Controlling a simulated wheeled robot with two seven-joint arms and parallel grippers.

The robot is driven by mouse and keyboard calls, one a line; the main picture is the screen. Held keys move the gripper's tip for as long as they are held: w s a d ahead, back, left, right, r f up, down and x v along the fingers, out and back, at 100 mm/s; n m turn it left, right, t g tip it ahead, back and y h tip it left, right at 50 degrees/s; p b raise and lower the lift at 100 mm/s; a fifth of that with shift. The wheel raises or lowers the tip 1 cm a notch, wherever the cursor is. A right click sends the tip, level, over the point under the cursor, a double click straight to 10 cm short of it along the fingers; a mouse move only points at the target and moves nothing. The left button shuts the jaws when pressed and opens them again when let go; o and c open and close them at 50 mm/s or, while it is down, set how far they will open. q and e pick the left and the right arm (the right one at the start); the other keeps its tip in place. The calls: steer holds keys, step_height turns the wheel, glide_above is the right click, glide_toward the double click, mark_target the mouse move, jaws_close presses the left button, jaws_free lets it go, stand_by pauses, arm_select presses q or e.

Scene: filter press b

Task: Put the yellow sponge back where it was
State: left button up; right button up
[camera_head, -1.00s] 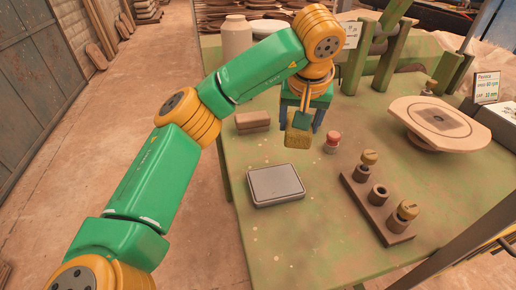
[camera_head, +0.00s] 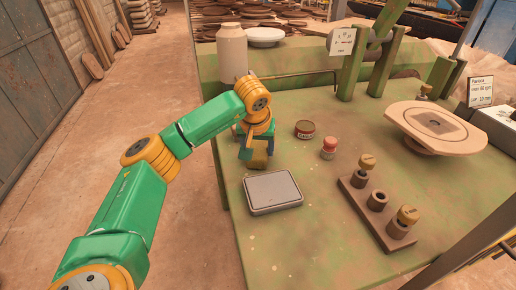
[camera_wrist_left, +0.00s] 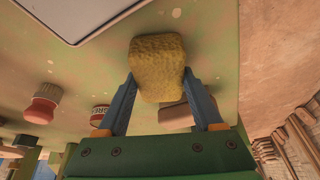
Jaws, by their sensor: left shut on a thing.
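The yellow sponge (camera_head: 257,159) is between the fingers of my left gripper (camera_head: 256,149), which is shut on it, just beyond the grey flat plate (camera_head: 272,190) on the green table. In the left wrist view the sponge (camera_wrist_left: 157,66) sits between the two blue fingertips (camera_wrist_left: 160,85). I cannot tell whether its underside touches the table. A brown block (camera_wrist_left: 176,116) lies on the table behind the sponge in the wrist view; my gripper hides it in the head view. My right gripper is not in view.
A rack with knobbed pieces (camera_head: 378,203) and a round wooden disc (camera_head: 436,127) are farther right. A pale canister (camera_head: 231,55) stands behind. The table's left edge is close.

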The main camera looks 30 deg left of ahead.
arm_select(q)
steer(key=shift+f, duration=0.15)
steer(key=o, duration=1.5)
steer(key=shift+c, duration=0.2)
steer(key=p+v, duration=0.1)
steer(key=v, duration=1.1)
steer(key=shift+r, duration=0.2)
